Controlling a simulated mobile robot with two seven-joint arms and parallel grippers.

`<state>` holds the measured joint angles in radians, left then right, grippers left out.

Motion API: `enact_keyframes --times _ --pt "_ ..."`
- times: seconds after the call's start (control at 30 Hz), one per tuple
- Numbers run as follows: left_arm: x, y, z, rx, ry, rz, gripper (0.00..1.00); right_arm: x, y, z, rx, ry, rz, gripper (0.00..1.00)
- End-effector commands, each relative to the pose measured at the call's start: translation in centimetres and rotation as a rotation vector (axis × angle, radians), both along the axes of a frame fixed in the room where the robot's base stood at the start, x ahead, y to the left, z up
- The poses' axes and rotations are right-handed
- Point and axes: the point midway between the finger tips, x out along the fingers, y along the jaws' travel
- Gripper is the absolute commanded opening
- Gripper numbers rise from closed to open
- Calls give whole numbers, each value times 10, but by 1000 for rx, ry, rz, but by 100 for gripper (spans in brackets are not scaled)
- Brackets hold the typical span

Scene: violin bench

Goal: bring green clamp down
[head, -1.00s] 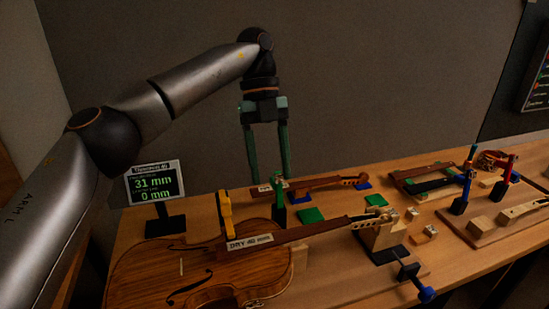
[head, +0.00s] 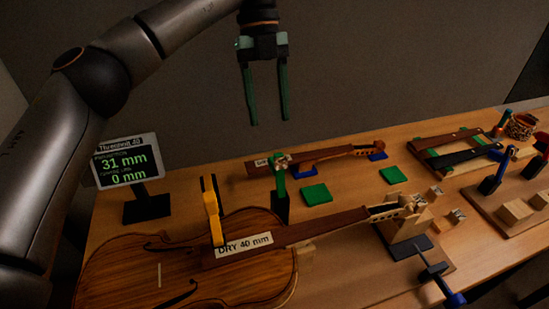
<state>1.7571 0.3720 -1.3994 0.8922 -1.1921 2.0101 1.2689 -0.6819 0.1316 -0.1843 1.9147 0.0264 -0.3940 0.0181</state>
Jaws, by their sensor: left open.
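A green clamp (head: 281,182) stands upright in a dark holder (head: 281,208) behind the violin (head: 130,270), with a metallic part at its top. My left gripper (head: 270,121) hangs above the clamp, fingers pointing down, apart from it and empty. Its two green fingers are spread open. The violin lies on the bench, with a yellow clamp (head: 212,218) standing over its body beside a label (head: 244,246) reading DRY 40 mm. My right gripper is not in view.
A display (head: 128,165) reading 31 mm and 0 mm stands at the left. Green pads (head: 316,194), a second neck (head: 320,157) and a blue-ended clamp (head: 436,282) lie around the violin neck. Blue clamps (head: 490,184) stand at the right. The air around the left gripper is clear.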

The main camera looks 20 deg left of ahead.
Motion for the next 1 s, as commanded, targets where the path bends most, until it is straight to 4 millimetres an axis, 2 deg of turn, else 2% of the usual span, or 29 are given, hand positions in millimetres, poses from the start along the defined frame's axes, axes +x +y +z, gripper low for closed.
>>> enact_keyframes --times 0.03,0.2,0.4,0.6,0.87,1.0 --pt "-4 -2 -17 -2 5 -4 57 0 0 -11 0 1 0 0" --pt "-15 -9 -48 -3 3 -2 57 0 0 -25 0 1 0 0" --pt "-24 -16 -72 1 1 1 57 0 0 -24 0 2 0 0" --pt "-29 -19 -84 1 0 2 57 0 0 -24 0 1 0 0" --pt "-29 -20 -86 1 0 2 57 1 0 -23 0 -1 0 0" --pt "-29 -19 -86 1 0 2 45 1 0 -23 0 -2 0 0"
